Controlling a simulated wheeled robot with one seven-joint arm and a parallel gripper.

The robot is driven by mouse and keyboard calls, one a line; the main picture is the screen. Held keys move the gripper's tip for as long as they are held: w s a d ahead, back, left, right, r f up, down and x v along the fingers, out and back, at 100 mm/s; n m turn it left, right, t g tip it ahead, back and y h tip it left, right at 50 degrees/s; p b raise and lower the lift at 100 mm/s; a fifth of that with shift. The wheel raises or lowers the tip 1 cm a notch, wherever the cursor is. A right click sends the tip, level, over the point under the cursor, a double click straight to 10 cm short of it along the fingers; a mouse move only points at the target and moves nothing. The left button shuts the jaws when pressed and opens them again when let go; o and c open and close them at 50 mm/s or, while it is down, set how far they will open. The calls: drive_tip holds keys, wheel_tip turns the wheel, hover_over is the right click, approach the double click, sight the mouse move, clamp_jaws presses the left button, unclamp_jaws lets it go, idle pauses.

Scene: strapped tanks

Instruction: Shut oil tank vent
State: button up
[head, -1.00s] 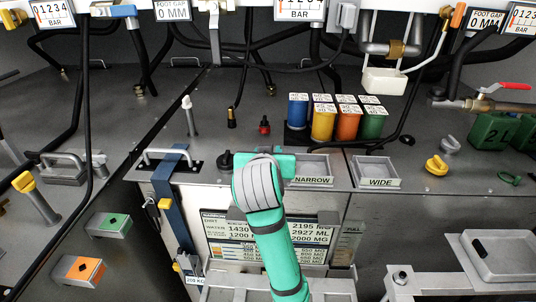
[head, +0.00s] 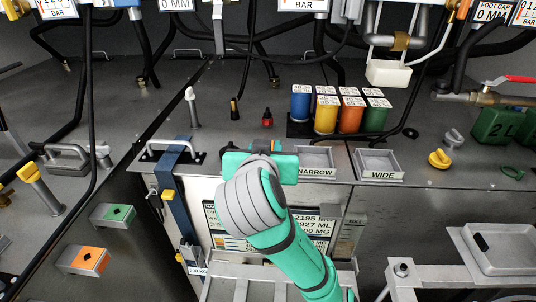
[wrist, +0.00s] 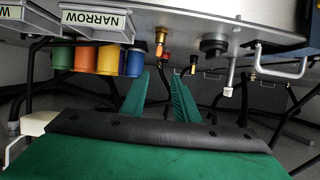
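My gripper (wrist: 160,82) shows two green fingers standing apart in the wrist view, with nothing seen between them. In the head view, its green body (head: 258,165) is over the front edge of the tank top, and its fingertips are hidden. In the wrist view, a brass fitting (wrist: 160,38) and a red-and-black cap (wrist: 167,57) are beyond the fingertips, apart from them. A black round cap (wrist: 214,45) is to their right; my gripper hides it in the head view. No legible label shows which fitting is the oil tank vent.
A blue strap (head: 176,195) and a grey handle (head: 172,147) are left of my gripper. NARROW (head: 315,173) and WIDE (head: 378,176) trays are right. Coloured canisters (head: 325,118) stand behind. A grey post (head: 191,108) rises at back left. Black hoses hang above.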

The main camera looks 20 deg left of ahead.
drive_tip(key=shift+s+d+f, duration=0.4)
drive_tip(key=shift+d+f, duration=0.05)
drive_tip(key=shift+f, duration=0.05)
drive_tip(key=shift+w, duration=0.1)
